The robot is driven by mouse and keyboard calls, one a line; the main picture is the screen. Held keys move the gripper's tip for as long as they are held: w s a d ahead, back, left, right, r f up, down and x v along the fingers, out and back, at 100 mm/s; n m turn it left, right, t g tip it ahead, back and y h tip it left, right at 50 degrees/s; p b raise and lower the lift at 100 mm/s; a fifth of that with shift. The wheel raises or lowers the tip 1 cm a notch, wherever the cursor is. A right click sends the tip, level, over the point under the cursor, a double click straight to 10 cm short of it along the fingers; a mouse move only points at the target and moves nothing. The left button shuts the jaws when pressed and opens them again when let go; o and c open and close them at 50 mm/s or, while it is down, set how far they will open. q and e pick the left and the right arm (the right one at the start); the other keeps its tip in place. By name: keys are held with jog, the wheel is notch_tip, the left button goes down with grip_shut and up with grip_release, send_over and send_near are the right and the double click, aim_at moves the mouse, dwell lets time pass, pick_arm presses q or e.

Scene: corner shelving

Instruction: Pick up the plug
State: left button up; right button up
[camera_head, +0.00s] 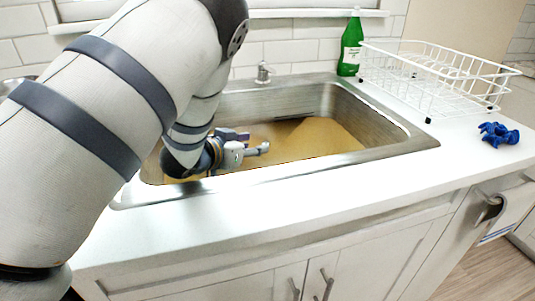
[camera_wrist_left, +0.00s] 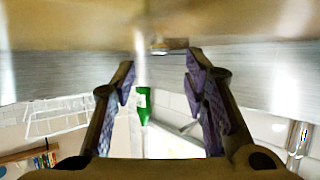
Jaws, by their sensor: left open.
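My left gripper (camera_head: 250,142) is open and empty, low inside the metal sink (camera_head: 375,143), at its left part. Brown, murky-looking water (camera_head: 310,140) covers the sink bottom. The left wrist view looks upside down; there the two purple-padded fingers of my left gripper (camera_wrist_left: 159,76) stand apart. A small metallic piece (camera_wrist_left: 168,45) shows just beyond the fingertips, at the edge of the brown area. It may be the plug, but I cannot tell for sure. No plug is visible in the head view. My right gripper is not in view.
A tap-like fitting (camera_head: 263,73) stands behind the sink. A green bottle (camera_head: 350,45) and a white wire dish rack (camera_head: 440,82) stand behind and to the right. A blue object (camera_head: 498,134) lies on the right counter. The front counter (camera_head: 290,195) is clear.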

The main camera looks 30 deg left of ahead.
aim_at(265, 143)
pick_arm(q)
jog(key=x, duration=0.5)
jog(key=shift+s+f+b, duration=0.1)
jog(key=shift+f+b, duration=0.1)
jog(key=shift+b, duration=0.2)
jog(key=shift+r, duration=0.2)
jog(key=shift+c, duration=0.6)
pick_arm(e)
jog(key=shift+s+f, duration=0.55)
pick_arm(q)
grip_shut()
notch_tip(265, 143, up, 10)
jog(key=p, duration=0.1)
jog(key=shift+p, duration=0.4)
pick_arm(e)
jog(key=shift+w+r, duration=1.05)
